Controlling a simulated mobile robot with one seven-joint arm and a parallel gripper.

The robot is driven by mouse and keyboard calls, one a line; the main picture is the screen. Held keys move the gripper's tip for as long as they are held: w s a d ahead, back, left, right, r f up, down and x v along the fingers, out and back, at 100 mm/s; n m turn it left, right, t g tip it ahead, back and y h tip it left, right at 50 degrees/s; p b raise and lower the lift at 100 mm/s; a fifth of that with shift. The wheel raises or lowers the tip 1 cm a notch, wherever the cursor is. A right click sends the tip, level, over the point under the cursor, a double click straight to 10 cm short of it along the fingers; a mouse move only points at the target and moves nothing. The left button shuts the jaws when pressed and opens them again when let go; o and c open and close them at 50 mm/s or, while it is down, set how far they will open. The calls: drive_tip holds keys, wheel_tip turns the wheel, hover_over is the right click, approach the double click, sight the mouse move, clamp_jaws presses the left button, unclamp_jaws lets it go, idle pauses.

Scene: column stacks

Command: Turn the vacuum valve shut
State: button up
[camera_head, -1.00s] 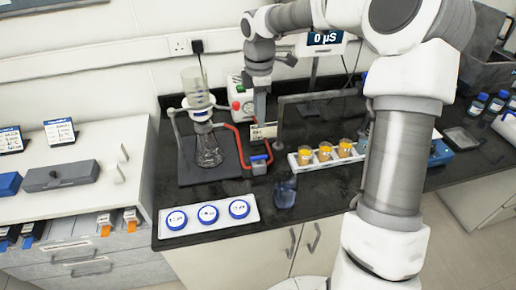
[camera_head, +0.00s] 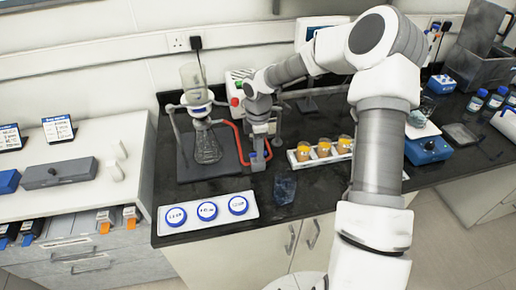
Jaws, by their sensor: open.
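The vacuum valve (camera_head: 257,164) is a small grey block on the dark bench, at the end of red tubing, right of the filter flask. Its blue handle is mostly hidden by my gripper. My gripper (camera_head: 260,147) points down directly over the valve, its fingertips at or just above the handle. It is open; whether the fingers touch the handle I cannot tell. The glass flask with funnel (camera_head: 207,146) stands on a dark base plate to the left. The red tubing (camera_head: 237,140) runs between flask and valve.
A white pump box (camera_head: 236,88) stands behind. A white rack with amber-filled cups (camera_head: 323,148) is to the right. A clear bluish beaker (camera_head: 285,188) and a white tray with round blue-rimmed discs (camera_head: 208,211) are in front, near the bench edge.

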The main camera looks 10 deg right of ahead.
clamp_jaws()
drive_tip(key=shift+m, duration=0.3)
idle(0.3)
drive_tip(key=m+b, duration=0.1)
drive_tip(key=m, duration=0.2)
drive_tip(key=shift+m, duration=0.3)
drive_tip(key=m+b, duration=0.2)
drive_tip(key=m, duration=0.2)
drive_tip(key=shift+m, duration=0.3)
drive_tip(key=m+b, duration=0.1)
drive_tip(key=m, duration=0.3)
drive_tip(key=shift+m+b, duration=0.8)
drive_tip(key=shift+m, duration=1.7)
